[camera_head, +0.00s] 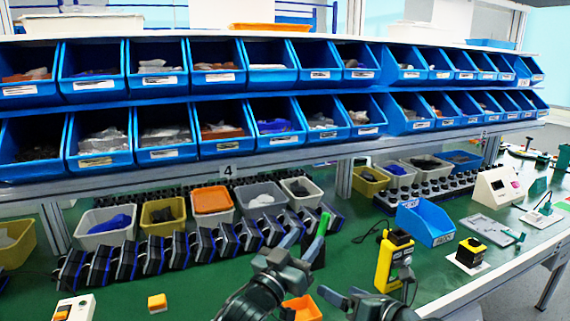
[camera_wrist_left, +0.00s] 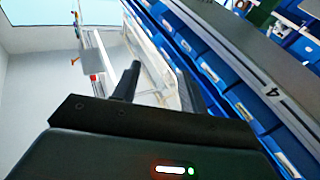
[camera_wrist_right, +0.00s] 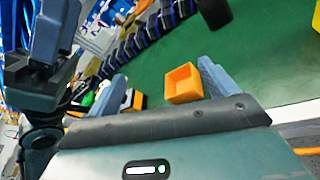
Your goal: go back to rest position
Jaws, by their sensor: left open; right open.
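My left gripper (camera_head: 306,238) is raised above the green table near the middle of the head view, fingers apart and empty. In the left wrist view, its open fingers (camera_wrist_left: 158,82) point toward a wall and the side of the shelf. My right gripper (camera_head: 350,301) is lower, at the bottom edge of the head view. In the right wrist view, its fingers (camera_wrist_right: 162,78) are apart with nothing held. A small orange bin (camera_wrist_right: 183,83) shows beyond and between them, on the green table.
Blue bins (camera_head: 155,67) fill two shelf rows behind my grippers. A row of black-and-blue holders (camera_head: 172,251) stands below. To the right are a yellow-and-black device (camera_head: 393,262), a blue bin (camera_head: 425,222) and a small yellow-black block (camera_head: 470,252).

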